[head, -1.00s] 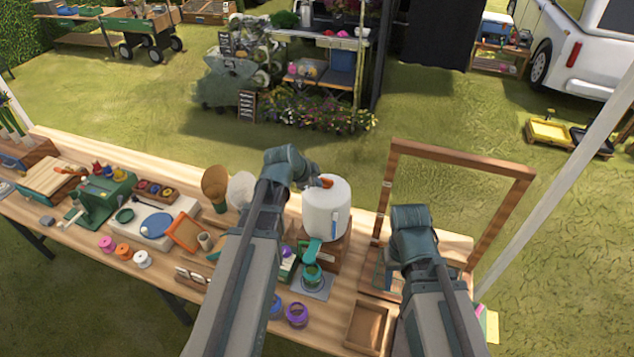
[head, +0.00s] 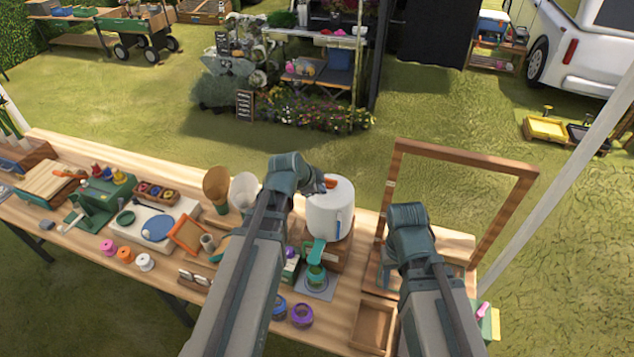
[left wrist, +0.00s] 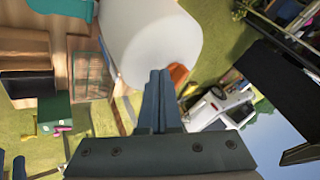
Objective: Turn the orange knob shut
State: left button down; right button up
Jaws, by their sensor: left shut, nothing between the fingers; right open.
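The white tank (head: 329,213) stands on a wooden stand right of the table's middle. The orange knob (head: 331,182) sits on its top and also shows in the left wrist view (left wrist: 179,74). My left gripper (head: 319,183) is just left of the knob at the tank's top. In the left wrist view its fingers (left wrist: 158,80) are closed together and empty, close beside the knob; contact is unclear. They partly hide the knob. My right gripper (head: 387,266) is low by the wooden frame, open and mostly hidden by its arm, away from the tank.
A green jar (head: 315,278) stands under the tank's teal tap (head: 316,252). A tall wooden frame (head: 460,160) rises on the right, with an open wooden tray (head: 372,325) in front. Pale and brown cones (head: 243,188) stand left of my left arm.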

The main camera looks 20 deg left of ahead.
pick_arm(q)
jog(key=a+p+v, duration=0.2)
jog(key=p+v, duration=0.6)
jog(key=v, duration=0.3)
jog(key=shift+f, duration=0.3)
pick_arm(e)
notch_tip(320, 180, up, 8)
jog(key=shift+s+a, duration=0.25)
jog(key=shift+a, duration=0.15)
pick_arm(q)
jog(key=shift+a+f, duration=0.1)
jog(key=shift+a, duration=0.1)
jog(key=s+d+f+n+g+y+b, duration=0.1)
jog(key=s+d+f+n+g+b, duration=0.1)
jog(key=f+b, duration=0.6)
jog(key=s+d+f+n+g+y+b, duration=0.1)
jog(key=s+d+f+n+g+b, duration=0.2)
jog(key=s+d+f+b, duration=0.4)
jog(key=s+d+f+n+g+y+b, duration=0.2)
jog(key=s+d+f+n+b, duration=0.2)
jog(key=f, duration=0.9)
jog(key=s+d+b, duration=0.1)
jog(key=d+b, duration=0.2)
jog(key=b, duration=0.2)
jog(key=shift+s+d+f, duration=0.15)
jog(key=shift+s+d, duration=0.05)
pick_arm(e)
notch_tip(320, 180, down, 24)
